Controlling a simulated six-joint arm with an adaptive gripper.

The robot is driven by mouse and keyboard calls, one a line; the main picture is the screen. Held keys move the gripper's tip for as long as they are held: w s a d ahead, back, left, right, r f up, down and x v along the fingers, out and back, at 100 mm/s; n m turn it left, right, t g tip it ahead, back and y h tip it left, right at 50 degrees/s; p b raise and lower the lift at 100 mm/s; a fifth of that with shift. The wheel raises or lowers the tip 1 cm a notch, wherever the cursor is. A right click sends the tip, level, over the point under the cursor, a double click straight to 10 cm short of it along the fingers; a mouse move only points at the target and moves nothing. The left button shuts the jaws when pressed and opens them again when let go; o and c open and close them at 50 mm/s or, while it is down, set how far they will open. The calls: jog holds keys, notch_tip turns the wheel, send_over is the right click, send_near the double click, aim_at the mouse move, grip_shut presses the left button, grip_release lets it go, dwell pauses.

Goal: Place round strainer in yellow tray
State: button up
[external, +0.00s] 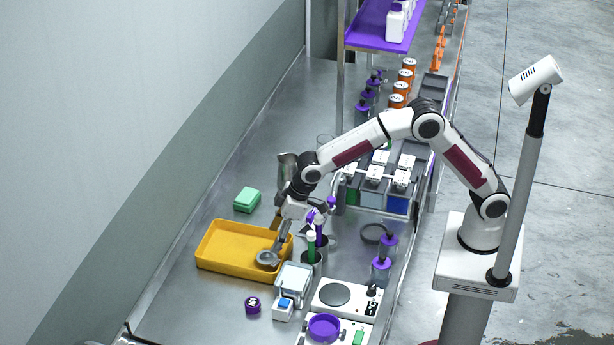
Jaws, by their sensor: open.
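The yellow tray (215,262) sits flat on the metal bench at left centre. A small grey round piece, which looks like the round strainer (267,259), is at the tray's right side, over its floor near the front right corner. I cannot tell whether it rests on the tray floor or is just above it. My gripper (280,234) is open and points down over the tray's right edge, just above and beside the round piece. The gap between the fingers is too small to make out, and whether they touch the piece is unclear.
Tubes with green and purple caps (312,246) stand close right of my gripper. A clear container (294,279) is in front of them. A green sponge-like block (247,200) lies behind the tray. A purple-lidded jar (252,306) is in front. The bench left of the tray is narrow.

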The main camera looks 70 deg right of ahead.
jog(key=v, duration=0.4)
dwell(0.9)
jog(key=s+d+r+m, duration=0.2)
jog(key=s+d+r, duration=1)
jog(key=s+d, duration=0.4)
jog(key=s+d+f, duration=0.1)
jog(key=s+d, duration=0.2)
jog(key=s, duration=0.4)
jog(key=s+d+m+t+h, duration=0.1)
jog(key=s+d, duration=0.3)
jog(key=s, duration=0.3)
jog(key=s+d+f+m, duration=0.1)
jog(key=s+d, duration=0.2)
jog(key=s, duration=0.4)
jog(key=shift+d+f+h, duration=0.3)
jog(key=shift+f, duration=0.05)
